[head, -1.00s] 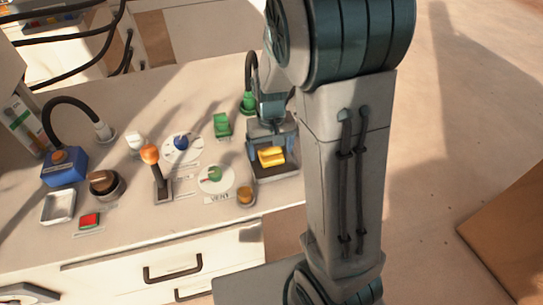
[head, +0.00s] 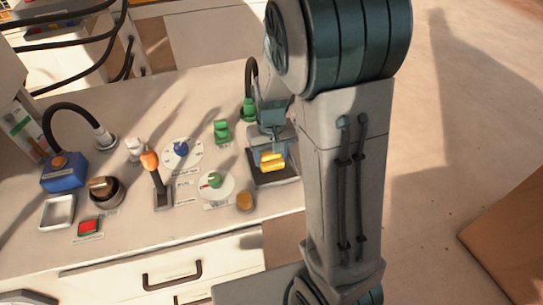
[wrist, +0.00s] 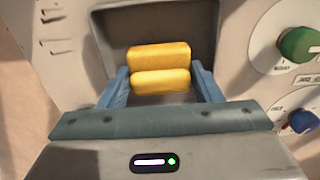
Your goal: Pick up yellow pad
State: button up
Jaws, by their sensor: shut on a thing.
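The yellow pad (head: 272,161) shows in the head view at the right of the bench, over a dark square tray (head: 273,178). In the wrist view the yellow pad (wrist: 160,80) appears as two yellow bars, one behind the other; I cannot tell whether they are one piece. My gripper (wrist: 161,84) is shut on the yellow pad, with a blue finger on each side of the nearer bar. In the head view my gripper (head: 271,153) is partly blocked by my arm. The gap between pad and tray is hard to judge.
Left of the tray are a green knob (head: 214,180) on a white dial, an orange-topped lever (head: 150,160) and an amber button (head: 245,199). A green block (head: 221,130) stands behind. The blue box (head: 63,172) with a hose is far left.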

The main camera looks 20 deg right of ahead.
aim_at(271, 153)
notch_tip(271, 153, up, 3)
jog(key=shift+r+p, duration=0.15)
jog(key=shift+p, duration=0.2)
jog(key=s+r+p, duration=0.1)
jog(key=s+r, duration=0.2)
jog(key=s, duration=0.3)
jog(key=s+d+r, duration=0.1)
jog(key=s+r, duration=0.3)
jog(key=s, duration=0.1)
jog(key=shift+s+p, duration=0.35)
jog(key=shift+o, duration=1.2)
jog(key=shift+c, duration=0.8)
jog(key=shift+w+d, duration=0.1)
